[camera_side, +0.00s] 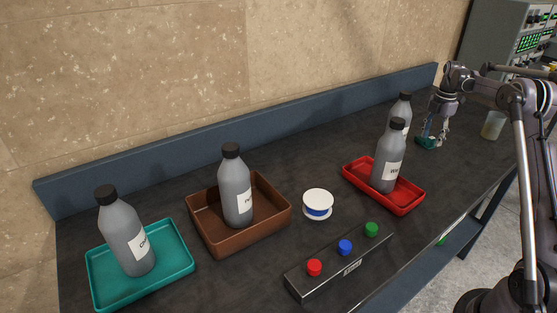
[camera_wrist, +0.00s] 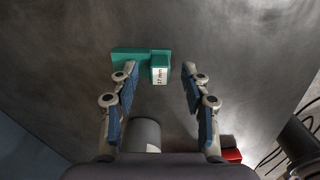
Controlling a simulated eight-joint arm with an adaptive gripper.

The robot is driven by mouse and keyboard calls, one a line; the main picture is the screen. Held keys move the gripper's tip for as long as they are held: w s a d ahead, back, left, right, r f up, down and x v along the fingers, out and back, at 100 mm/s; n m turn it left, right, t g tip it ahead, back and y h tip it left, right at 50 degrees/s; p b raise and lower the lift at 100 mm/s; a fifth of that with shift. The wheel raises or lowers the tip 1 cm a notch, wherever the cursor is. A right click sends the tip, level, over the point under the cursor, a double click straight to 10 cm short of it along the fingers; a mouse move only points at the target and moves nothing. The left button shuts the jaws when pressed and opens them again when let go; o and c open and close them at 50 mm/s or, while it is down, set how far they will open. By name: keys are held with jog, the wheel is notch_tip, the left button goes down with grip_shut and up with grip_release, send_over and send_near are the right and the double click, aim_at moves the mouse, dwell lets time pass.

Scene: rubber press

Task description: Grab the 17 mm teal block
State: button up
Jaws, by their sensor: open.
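The teal block (camera_wrist: 160,69) has a white label reading "17 mm" and lies on the dark bench top. A longer teal piece adjoins it at the left in the wrist view; I cannot tell whether they are one part. In the side view, teal (camera_side: 426,143) shows at the bench's far right, just below my gripper (camera_side: 436,131). In the wrist view my gripper (camera_wrist: 158,75) is open, with blue-padded fingers. The labelled block shows between the fingertips, and neither finger visibly touches it. The left finger is near the longer teal piece.
Grey bottles stand in a red tray (camera_side: 411,208), a brown tray (camera_side: 279,216) and a teal tray (camera_side: 184,235). Another grey bottle (camera_side: 404,100) stands left of my gripper. A button box (camera_side: 330,277) and a white-blue round item (camera_side: 318,203) sit nearer. A jar (camera_side: 493,126) stands right.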

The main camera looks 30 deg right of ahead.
grip_shut()
jog(key=shift+r, duration=0.1)
